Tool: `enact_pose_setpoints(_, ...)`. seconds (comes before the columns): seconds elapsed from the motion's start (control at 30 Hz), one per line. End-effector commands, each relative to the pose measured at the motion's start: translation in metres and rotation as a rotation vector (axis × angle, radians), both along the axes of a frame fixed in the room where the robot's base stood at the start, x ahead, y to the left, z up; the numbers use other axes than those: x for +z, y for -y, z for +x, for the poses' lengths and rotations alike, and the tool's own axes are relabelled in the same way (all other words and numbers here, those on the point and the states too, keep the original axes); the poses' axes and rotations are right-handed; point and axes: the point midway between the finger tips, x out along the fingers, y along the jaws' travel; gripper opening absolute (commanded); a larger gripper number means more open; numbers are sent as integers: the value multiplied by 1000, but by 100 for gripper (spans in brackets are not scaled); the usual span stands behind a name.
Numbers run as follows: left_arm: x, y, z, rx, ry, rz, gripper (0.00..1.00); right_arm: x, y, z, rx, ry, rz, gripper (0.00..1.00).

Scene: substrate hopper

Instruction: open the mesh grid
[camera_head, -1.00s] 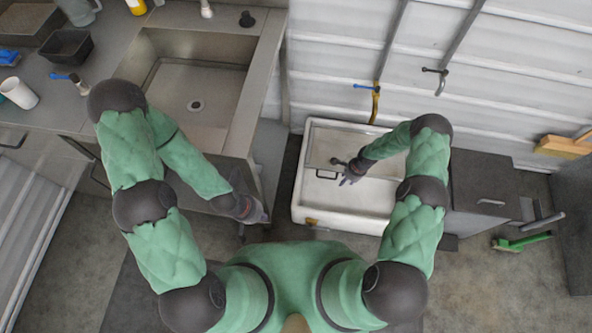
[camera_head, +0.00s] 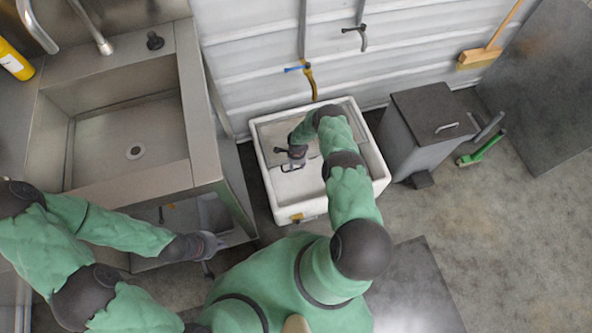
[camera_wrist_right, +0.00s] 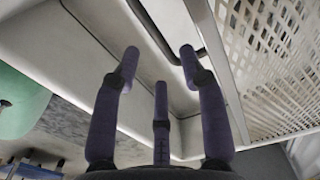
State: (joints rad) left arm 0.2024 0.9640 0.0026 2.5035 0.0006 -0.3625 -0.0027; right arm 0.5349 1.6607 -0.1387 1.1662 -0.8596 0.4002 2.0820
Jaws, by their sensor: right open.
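The mesh grid (camera_wrist_right: 275,50) is a pale perforated panel at the right of the right wrist view. In the head view it appears as a grey panel (camera_head: 270,130) across the back of the white hopper tub (camera_head: 379,178). A dark bar handle (camera_wrist_right: 152,28) shows just past the fingertips in the wrist view. My right gripper (camera_head: 291,160) is inside the tub outline at the handle; its three fingers (camera_wrist_right: 160,62) are spread with nothing between them. I cannot tell whether they touch the handle. My left gripper (camera_head: 212,247) is away from the tub, its fingers too small to read.
A steel sink (camera_head: 130,118) and counter stand at the left. A dark grey bin (camera_head: 428,120) is right of the tub, with a green brush (camera_head: 482,150) on the floor. A valve with a yellow hose (camera_head: 309,80) hangs on the wall behind.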

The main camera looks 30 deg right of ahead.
Motion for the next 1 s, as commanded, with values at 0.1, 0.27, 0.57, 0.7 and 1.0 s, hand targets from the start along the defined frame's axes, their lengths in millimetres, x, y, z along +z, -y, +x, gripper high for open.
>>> enact_pose_setpoints(0.1, -13, 0, 0, 0, 0, 0, 0, -20, 0, 0, 1, 0, 0, 43)
enact_pose_setpoints(0.27, -20, 0, 0, 0, 1, 0, 0, -31, 0, 1, 0, 1, 0, 43)
enact_pose_setpoints(0.57, -22, 0, 0, 0, 1, 0, 0, -35, 0, 0, 1, 0, 0, 43)
enact_pose_setpoints(0.7, -22, 0, 0, 0, 1, 0, 0, -35, 0, 0, 1, 0, 0, 37)
enact_pose_setpoints(1.0, -22, 0, 0, 0, 1, 0, 0, -35, 0, 0, 1, 0, 0, 0)
